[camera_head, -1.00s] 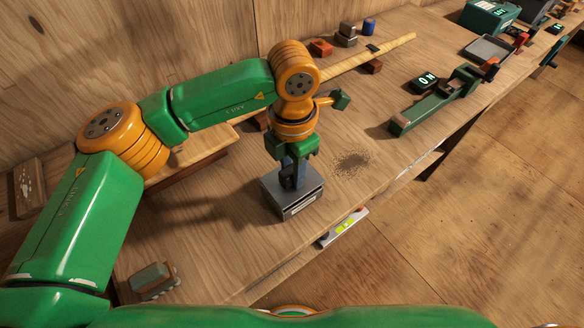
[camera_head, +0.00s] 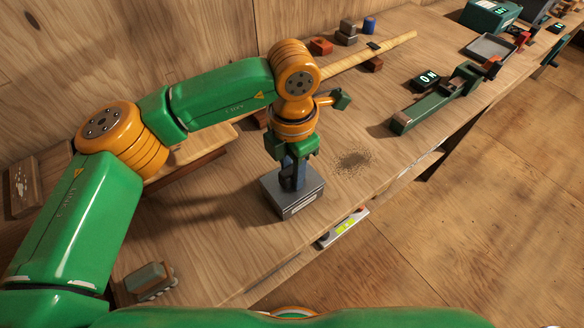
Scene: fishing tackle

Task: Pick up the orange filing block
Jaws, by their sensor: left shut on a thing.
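An orange-red block (camera_head: 321,46), the nearest match to the orange filing block, lies at the back of the bench near the wall, well beyond my left gripper. My left gripper (camera_head: 293,181) points down over a grey box (camera_head: 300,205) near the bench's front edge. It is shut on a dark blue-grey piece (camera_head: 289,170) at the box's top. The fingers partly hide this piece, and I cannot tell whether it is fixed to the box. My right gripper is not in view.
Grey blocks (camera_head: 345,34) and a blue cylinder (camera_head: 369,26) stand beside the orange-red block. A long wooden rod (camera_head: 385,48) and a brown-red block (camera_head: 373,65) lie nearer. A green fixture (camera_head: 430,108) stands right. Dark specks (camera_head: 352,161) lie on the bench.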

